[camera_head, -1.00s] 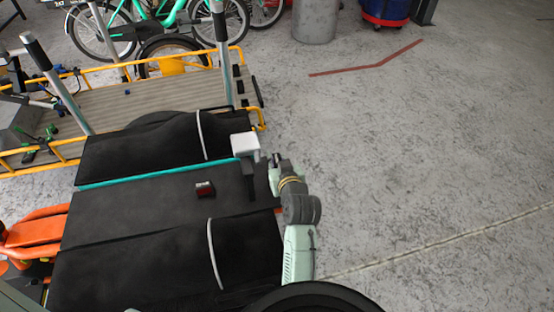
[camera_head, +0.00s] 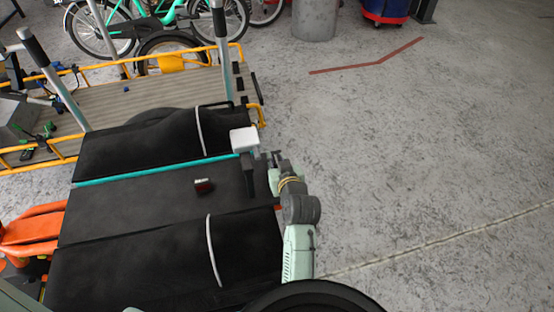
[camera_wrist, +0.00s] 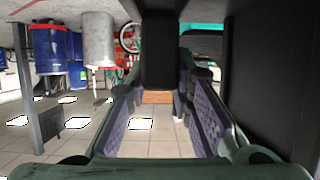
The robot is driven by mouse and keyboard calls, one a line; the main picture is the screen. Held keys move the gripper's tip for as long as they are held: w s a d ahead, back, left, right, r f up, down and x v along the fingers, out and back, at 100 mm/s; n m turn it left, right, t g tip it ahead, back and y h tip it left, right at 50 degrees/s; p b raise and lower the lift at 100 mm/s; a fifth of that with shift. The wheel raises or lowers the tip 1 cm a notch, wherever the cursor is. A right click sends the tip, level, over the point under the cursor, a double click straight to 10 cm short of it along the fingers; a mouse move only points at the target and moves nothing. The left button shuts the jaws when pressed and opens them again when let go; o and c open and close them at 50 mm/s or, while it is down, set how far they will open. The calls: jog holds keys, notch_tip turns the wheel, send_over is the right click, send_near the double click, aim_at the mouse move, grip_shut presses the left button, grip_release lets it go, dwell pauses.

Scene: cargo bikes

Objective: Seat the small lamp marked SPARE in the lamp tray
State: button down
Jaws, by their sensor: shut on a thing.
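My gripper (camera_head: 268,166) is at the right edge of the black cargo cover, its fingers closed on a dark block. In the wrist view the block (camera_wrist: 159,55) stands between the two fingers of my gripper (camera_wrist: 160,100). In the head view a dark upright piece (camera_head: 249,178) shows just left of the fingers, under a white box (camera_head: 244,139). I cannot tell whether these belong together. A small dark red lamp-like block (camera_head: 203,186) lies apart on the black cover, to the left. No SPARE marking is readable, and I cannot make out the lamp tray.
The black cover (camera_head: 130,215) has a teal bar (camera_head: 150,171) and white straps. Behind it is a slatted cargo deck (camera_head: 120,103) with yellow rails and upright posts. Orange parts (camera_head: 32,232) are at left. Grey floor at right is open, with a bollard (camera_head: 314,20) at the back.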

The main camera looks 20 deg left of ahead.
jog(key=shift+f+b, duration=0.6)
jog(key=shift+f, duration=0.3)
jog(key=c, duration=1.3)
grip_release()
jog(key=shift+c, duration=0.2)
notch_tip(320, 180, up, 10)
jog(key=shift+r, duration=0.1)
